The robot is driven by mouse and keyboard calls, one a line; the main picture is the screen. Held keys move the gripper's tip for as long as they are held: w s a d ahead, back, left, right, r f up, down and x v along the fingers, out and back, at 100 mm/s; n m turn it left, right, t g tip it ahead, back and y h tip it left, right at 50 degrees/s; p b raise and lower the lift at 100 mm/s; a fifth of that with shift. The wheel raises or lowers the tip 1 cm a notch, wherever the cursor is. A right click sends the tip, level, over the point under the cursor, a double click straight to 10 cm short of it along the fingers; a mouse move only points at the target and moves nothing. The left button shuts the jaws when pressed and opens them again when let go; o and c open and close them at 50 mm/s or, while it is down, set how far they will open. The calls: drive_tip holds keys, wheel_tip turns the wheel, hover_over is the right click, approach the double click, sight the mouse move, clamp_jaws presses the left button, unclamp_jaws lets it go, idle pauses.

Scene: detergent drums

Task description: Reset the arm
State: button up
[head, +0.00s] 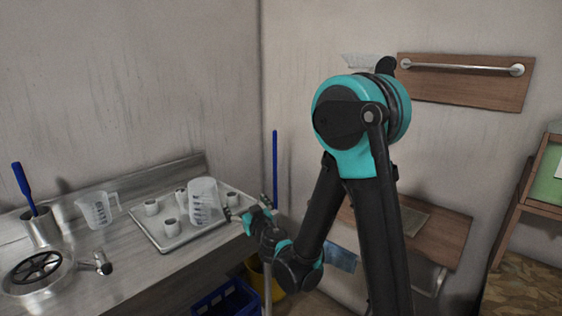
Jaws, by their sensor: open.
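My arm bends down from its teal and black joint, and my gripper (233,213) is at its far end, low over the right edge of the metal counter (120,262). The gripper is small in view and partly behind my wrist; its jaws are open. A clear measuring cup (202,199) with dark markings is right by the fingertips, at the tray's right part. I cannot tell whether the fingers touch it.
Another clear jug (98,209) stands left of the tray. A steel pot (40,230) with a blue-handled tool and a round handwheel fitting (38,272) are at the left. A blue crate (226,300) and yellow bucket (262,280) are below. A wall rail (462,68) is at the right.

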drive_tip(key=s+d+f+m+g+h, duration=0.1)
drive_tip(key=d+f+m+g+h, duration=0.3)
drive_tip(key=d, duration=1)
drive_tip(key=s+d+m+t+h, duration=0.15)
drive_tip(key=d+h, duration=0.45)
drive_tip(key=d, duration=0.8)
drive_tip(key=s+d+f+g, duration=0.2)
drive_tip(key=s+f+g, duration=0.1)
drive_tip(key=s, duration=0.3)
drive_tip(key=s+d+f+g+y, duration=0.1)
drive_tip(key=s+d+f+g, duration=0.1)
drive_tip(key=s, duration=0.5)
drive_tip(key=s+d+f+g+y, duration=0.1)
drive_tip(key=s+d+f+g, duration=0.1)
drive_tip(key=s+f+g, duration=0.2)
drive_tip(key=s+f, duration=0.1)
drive_tip(key=s, duration=0.2)
drive_tip(key=shift+s+d+m, duration=0.25)
drive_tip(key=shift+d+m, duration=0.1)
drive_tip(key=shift+d, duration=0.05)
